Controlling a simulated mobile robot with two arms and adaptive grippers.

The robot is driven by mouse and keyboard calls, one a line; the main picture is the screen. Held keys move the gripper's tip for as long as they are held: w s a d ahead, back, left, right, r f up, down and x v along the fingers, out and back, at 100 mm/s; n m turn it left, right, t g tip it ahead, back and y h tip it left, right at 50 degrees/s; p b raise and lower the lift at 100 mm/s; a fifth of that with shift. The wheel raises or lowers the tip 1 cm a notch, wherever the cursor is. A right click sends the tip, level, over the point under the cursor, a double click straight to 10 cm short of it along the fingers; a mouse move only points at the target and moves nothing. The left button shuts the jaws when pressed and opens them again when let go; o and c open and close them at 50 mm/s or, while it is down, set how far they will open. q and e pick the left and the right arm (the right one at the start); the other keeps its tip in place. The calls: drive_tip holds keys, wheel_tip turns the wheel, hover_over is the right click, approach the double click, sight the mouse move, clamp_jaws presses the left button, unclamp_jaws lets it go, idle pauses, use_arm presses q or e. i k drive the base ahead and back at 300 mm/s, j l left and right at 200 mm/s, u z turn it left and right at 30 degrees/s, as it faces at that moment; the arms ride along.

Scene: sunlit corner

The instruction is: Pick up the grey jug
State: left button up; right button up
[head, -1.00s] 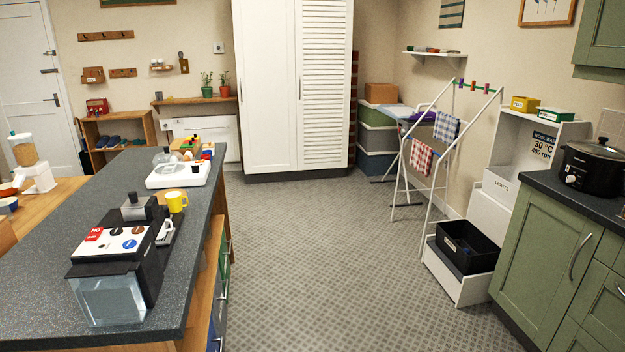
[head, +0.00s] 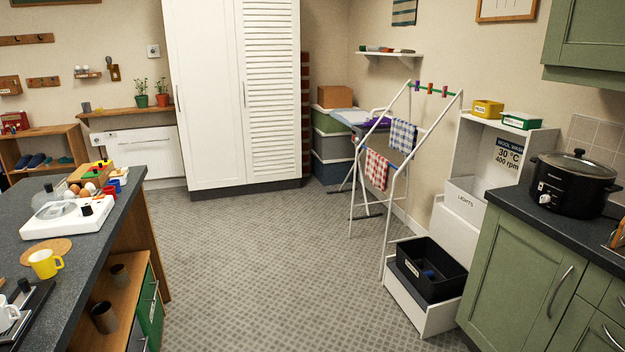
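I cannot make out a grey jug for certain. A small grey vessel (head: 86,107) stands on the wall shelf at the back left, too small to tell its kind. I see no handle or spout on either. Neither of my grippers is in view.
The drying rack (head: 392,200) and black box (head: 431,270) stand at right, before a green cabinet (head: 522,265). The patterned floor (head: 270,270) between is clear.

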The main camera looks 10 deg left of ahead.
sight(86, 107)
drive_tip(key=i+u, duration=0.4)
drive_tip(key=i, duration=0.25)
drive_tip(key=i+l+u, duration=0.1)
drive_tip(key=i+u, duration=0.3)
drive_tip(key=i, duration=0.95)
drive_tip(key=i+j+u, duration=0.1)
drive_tip(key=i, duration=0.5)
drive_tip(key=i+u, duration=0.1)
drive_tip(key=i, duration=1.2)
drive_tip(key=i+u, duration=0.1)
drive_tip(key=i, duration=0.5)
drive_tip(key=i+l, duration=0.15)
drive_tip(key=i, duration=0.5)
drive_tip(key=i+u, duration=0.15)
drive_tip(key=i, duration=0.5)
drive_tip(key=i+l, duration=0.2)
drive_tip(key=i, duration=0.4)
drive_tip(key=i+j+u, duration=0.15)
drive_tip(key=i+u, duration=0.3)
drive_tip(key=i, duration=0.25)
drive_tip(key=i+u, duration=0.45)
drive_tip(key=i, duration=0.2)
drive_tip(key=i+l+u, duration=0.4)
drive_tip(key=i, duration=0.25)
drive_tip(key=i+u, duration=0.35)
drive_tip(key=i, duration=0.9)
